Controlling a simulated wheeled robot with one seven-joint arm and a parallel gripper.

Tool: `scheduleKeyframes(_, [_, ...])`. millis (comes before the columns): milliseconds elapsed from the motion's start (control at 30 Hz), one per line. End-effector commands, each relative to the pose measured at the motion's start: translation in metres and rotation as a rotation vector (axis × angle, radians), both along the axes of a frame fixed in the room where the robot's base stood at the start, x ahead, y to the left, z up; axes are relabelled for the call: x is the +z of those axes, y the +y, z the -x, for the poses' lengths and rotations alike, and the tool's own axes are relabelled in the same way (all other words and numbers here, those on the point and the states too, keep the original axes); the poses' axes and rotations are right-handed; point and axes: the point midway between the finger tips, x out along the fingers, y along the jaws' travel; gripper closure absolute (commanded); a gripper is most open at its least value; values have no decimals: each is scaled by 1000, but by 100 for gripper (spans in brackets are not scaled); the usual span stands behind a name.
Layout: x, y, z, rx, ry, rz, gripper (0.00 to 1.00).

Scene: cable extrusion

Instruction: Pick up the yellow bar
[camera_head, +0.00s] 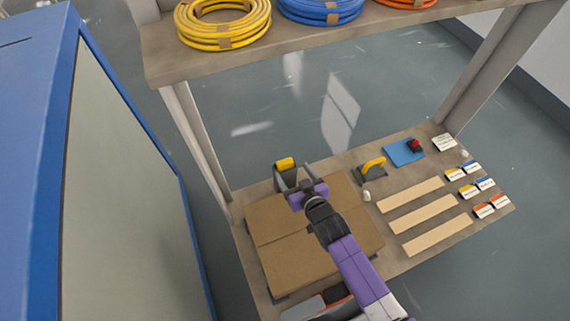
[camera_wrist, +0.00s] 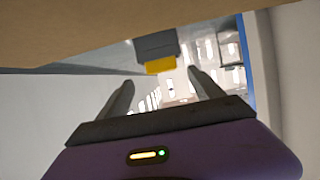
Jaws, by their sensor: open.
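A short yellow bar (camera_head: 285,163) on a dark grey body stands at the back edge of the cardboard box in the head view. In the wrist view the yellow bar (camera_wrist: 161,65) shows ahead of the fingers, below its dark grey body (camera_wrist: 157,45). My purple gripper (camera_head: 298,180) reaches over the box towards it. Its two fingers (camera_wrist: 160,82) are apart, with the bar lined up between them and beyond their tips. No contact shows. Part of the grey body is hidden by the gripper in the head view.
A cardboard box (camera_head: 275,220) lies below my arm on the bench. Right of it are a yellow-handled tool (camera_head: 373,164), a blue plate (camera_head: 404,152), wooden strips (camera_head: 410,193) and small labelled cards. A shelf (camera_head: 290,42) with yellow, blue and orange coils crosses above. A blue cabinet (camera_head: 125,110) stands left.

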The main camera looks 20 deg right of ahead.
Motion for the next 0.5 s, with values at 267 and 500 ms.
scheduleKeyframes(267, [-6,4,-33,1,-1,0,24])
scheduleKeyframes(500, [-15,3,-49,1,-1,1,24])
